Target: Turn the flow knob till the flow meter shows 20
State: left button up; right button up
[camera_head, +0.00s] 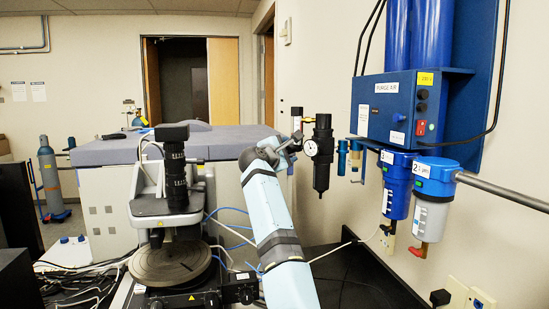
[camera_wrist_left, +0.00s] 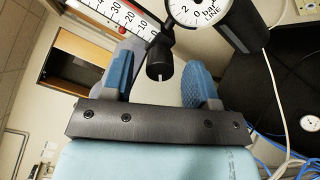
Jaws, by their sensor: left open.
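My left gripper (camera_head: 288,147) reaches toward the wall in the head view. In the left wrist view, its two blue fingers (camera_wrist_left: 161,82) are apart and open. The black flow knob (camera_wrist_left: 160,60) shows in the space between the fingers, with gaps visible on both sides. The flow meter (camera_wrist_left: 112,12) is a white scale with black numbers and a red strip, slanting just above the knob. I cannot make out its reading. In the head view my gripper hides the knob. My right gripper is not in view.
A round line gauge (camera_head: 311,148) on a black regulator (camera_head: 322,170) sits close right of my gripper; the gauge dial (camera_wrist_left: 203,10) also shows in the wrist view. Blue filters (camera_head: 397,190) hang farther right. A microscope-like instrument (camera_head: 172,205) stands left of my arm.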

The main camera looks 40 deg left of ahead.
pick_arm(q)
jog(key=s+d+b, duration=0.1)
jog(key=s+b, duration=0.2)
jog(key=s, duration=0.9)
jog(key=shift+s, duration=0.2)
